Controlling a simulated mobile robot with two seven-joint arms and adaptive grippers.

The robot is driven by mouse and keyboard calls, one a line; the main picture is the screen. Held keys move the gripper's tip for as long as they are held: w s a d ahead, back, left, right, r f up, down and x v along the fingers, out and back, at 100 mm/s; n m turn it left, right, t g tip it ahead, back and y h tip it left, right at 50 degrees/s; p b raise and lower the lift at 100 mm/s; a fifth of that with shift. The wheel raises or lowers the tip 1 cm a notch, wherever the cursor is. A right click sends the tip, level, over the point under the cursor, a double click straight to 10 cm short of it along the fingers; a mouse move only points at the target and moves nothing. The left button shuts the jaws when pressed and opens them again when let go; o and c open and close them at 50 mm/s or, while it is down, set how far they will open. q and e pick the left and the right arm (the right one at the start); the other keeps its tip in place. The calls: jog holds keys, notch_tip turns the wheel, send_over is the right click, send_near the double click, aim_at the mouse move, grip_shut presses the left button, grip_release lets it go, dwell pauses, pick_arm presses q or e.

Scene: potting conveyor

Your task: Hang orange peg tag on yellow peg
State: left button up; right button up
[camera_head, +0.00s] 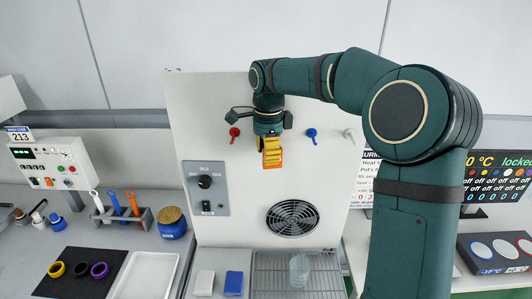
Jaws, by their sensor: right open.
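The orange tag (272,152) is upright against the white panel, just below my right gripper. Its top is partly covered by the gripper, and dark marks show on its face. My right gripper (264,120) is in front of the panel with its dark fingers spread wide to either side, not closed on the tag. The yellow peg cannot be made out; the gripper and tag cover the panel there, so I cannot tell whether the tag hangs on it. My left gripper is not in view.
A red peg (234,134), a blue peg (311,135) and a white peg (349,135) stick out of the panel (185,130). Below are a fan grille (292,218) and a wire rack (270,285) with a clear cup (299,270). A control box (206,188) is at left.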

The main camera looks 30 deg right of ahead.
jog(key=shift+d+f, duration=0.3)
jog(key=shift+d, duration=0.2)
jog(key=r, duration=0.8)
jog(key=shift+s+a+r, duration=0.15)
jog(key=shift+a+r, duration=0.05)
jog(key=shift+a, duration=0.05)
jog(key=shift+r, duration=0.25)
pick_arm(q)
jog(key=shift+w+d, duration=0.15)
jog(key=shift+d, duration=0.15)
pick_arm(e)
jog(key=shift+a, duration=0.1)
